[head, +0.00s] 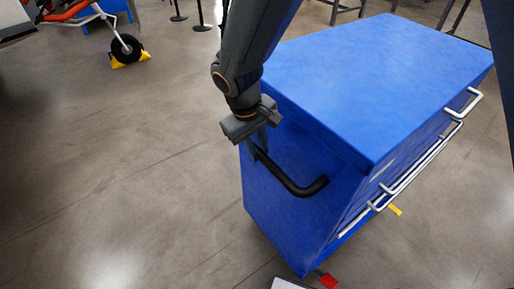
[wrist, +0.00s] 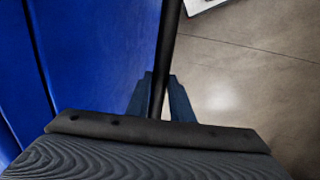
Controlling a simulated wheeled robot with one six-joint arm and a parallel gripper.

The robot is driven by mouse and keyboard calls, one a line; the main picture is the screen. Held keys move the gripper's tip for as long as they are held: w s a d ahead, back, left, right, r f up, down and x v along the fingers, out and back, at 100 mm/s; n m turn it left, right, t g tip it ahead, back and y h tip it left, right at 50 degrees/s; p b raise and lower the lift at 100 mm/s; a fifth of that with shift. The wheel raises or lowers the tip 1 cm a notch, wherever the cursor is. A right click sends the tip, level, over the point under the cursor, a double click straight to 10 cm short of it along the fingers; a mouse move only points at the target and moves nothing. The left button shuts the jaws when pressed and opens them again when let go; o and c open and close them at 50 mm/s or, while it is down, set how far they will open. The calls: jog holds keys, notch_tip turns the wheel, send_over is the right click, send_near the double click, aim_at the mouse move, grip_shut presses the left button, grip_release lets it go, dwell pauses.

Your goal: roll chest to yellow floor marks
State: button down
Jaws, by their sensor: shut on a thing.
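The blue chest (head: 375,70) stands on the concrete floor right of centre in the head view, with silver handles along its right side. Its black push handle (head: 293,187) is on the end face towards me. My gripper (head: 262,143) is shut on the far left part of this handle. In the wrist view the black bar (wrist: 167,50) runs between the two fingers of my gripper (wrist: 160,92), and the chest's blue face (wrist: 100,50) is to the left. A small yellow mark (head: 395,210) shows on the floor close to the chest's right side.
A red piece (head: 329,281) and a white-topped object (head: 286,284) show at the bottom edge, near the chest's lower corner. A wheel with yellow chocks (head: 127,50) stands at the upper left. Black posts (head: 200,14) stand at the back. The floor left of the chest is clear.

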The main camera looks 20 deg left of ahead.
jog(key=shift+w+d, duration=0.3)
jog(key=shift+w, duration=0.05)
jog(key=c, duration=1.7)
grip_release()
jog(key=shift+s+a, duration=0.15)
jog(key=shift+s, duration=0.05)
jog(key=shift+c, duration=0.2)
jog(key=shift+o, duration=0.8)
jog(key=shift+s+a, duration=0.15)
jog(key=shift+r, duration=0.55)
notch_tip(320, 180, up, 6)
jog(key=s+b, duration=0.1)
jog(key=shift+a+r+b, duration=0.25)
jog(key=shift+a+b, duration=0.15)
jog(key=shift+s, duration=0.15)
